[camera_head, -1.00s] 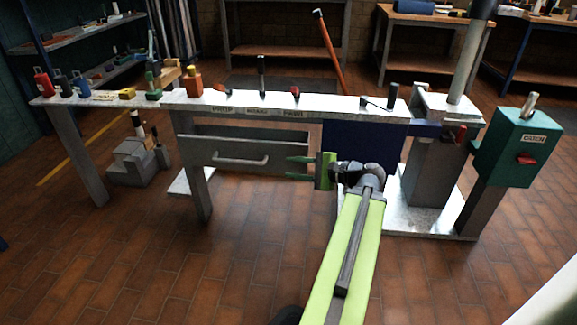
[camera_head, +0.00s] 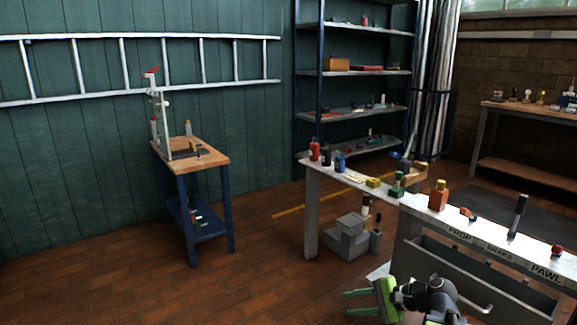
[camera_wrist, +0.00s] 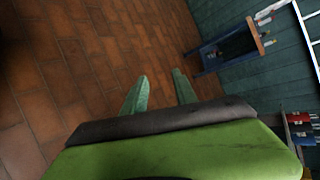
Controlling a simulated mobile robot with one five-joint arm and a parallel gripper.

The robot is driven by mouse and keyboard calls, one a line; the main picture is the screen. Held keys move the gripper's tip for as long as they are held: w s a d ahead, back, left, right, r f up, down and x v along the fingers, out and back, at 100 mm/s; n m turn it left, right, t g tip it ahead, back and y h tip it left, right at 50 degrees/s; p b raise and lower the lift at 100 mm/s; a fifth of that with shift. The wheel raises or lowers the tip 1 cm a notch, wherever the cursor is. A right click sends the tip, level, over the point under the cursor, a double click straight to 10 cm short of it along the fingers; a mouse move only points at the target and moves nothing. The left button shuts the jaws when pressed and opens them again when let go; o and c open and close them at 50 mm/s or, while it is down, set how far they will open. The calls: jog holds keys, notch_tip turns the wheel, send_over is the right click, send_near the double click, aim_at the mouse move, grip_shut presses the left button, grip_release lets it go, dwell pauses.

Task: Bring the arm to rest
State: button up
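My gripper (camera_head: 362,302) is at the bottom of the head view, to the right of centre, with its green fingers pointing left. It is in front of the long grey workbench (camera_head: 313,194), near the drawer handle (camera_head: 478,297). In the wrist view its two fingers (camera_wrist: 161,92) stand apart with bare floor between and beyond them, and nothing is held.
A small wood-topped table (camera_head: 215,160) with blue legs stands at the left. A grey stepped block (camera_head: 348,240) is on the floor under the bench. Bottles and tools stand on the bench. Shelves (camera_head: 352,72) are behind. The brick floor (camera_head: 130,290) at the left is clear.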

jog(key=s+a+f+n+g+h+p, duration=0.1)
jog(key=s+a+f+n+g+h, duration=0.2)
jog(key=a, duration=0.4)
jog(key=s+a+f+n+g+h+p, duration=0.1)
jog(key=a+f+n+g+h+p, duration=0.15)
jog(key=a+n, duration=0.4)
jog(key=s+d+f+n+h+b, duration=0.1)
jog(key=d+f+n+h, duration=0.15)
jog(key=d+h, duration=0.35)
notch_tip(320, 180, up, 38)
jog(key=y+p, duration=0.1)
jog(key=p, duration=3.7)
jog(key=shift+d+g, duration=0.35)
jog(key=shift+d, duration=0.05)
jog(key=shift+f+y, duration=0.1)
jog(key=shift+y, duration=0.15)
